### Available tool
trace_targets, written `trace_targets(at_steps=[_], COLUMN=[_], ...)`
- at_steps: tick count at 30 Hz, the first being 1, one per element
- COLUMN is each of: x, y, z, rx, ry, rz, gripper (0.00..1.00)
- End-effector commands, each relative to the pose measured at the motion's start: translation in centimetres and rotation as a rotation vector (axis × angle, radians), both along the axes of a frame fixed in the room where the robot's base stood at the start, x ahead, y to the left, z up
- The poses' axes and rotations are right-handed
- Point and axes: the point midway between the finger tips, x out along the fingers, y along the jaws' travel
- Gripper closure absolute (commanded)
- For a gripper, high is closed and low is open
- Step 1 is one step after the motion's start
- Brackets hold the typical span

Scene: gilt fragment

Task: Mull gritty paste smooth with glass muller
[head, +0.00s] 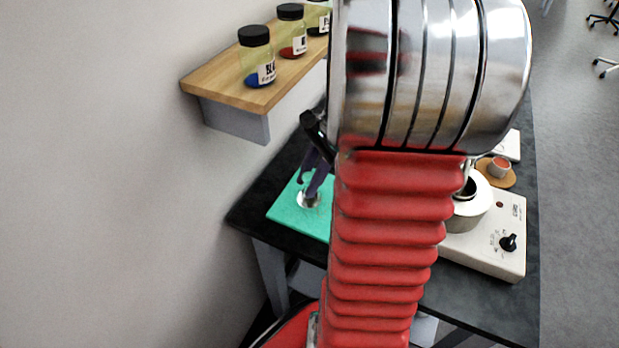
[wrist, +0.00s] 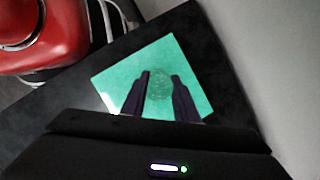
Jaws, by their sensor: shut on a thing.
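The green slab (head: 285,212) lies on the dark bench, left of my arm in the head view; it fills the middle of the wrist view (wrist: 120,72). My gripper (head: 312,186) is over the slab with its dark fingers pointing down. In the wrist view the fingers (wrist: 161,92) are closed about the clear round glass muller (wrist: 159,86). The muller's pale base (head: 307,201) shows at the slab's surface in the head view; I cannot tell if it touches. I cannot make out the paste; my arm hides part of the slab.
A white hotplate (head: 497,252) with a metal pot (head: 470,214) stands right of my arm. Behind it a small cup (head: 499,167) sits on a round cork mat (head: 509,178). A wooden shelf (head: 222,82) with labelled jars (head: 257,60) juts from the wall, upper left.

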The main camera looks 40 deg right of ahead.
Motion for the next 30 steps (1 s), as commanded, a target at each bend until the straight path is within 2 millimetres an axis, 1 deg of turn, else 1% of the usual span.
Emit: trace_targets(at_steps=[30], x=[0.0], y=[0.0], z=[-1.4], rx=[0.001], ry=[0.000], rz=[0.000], gripper=[1.00])
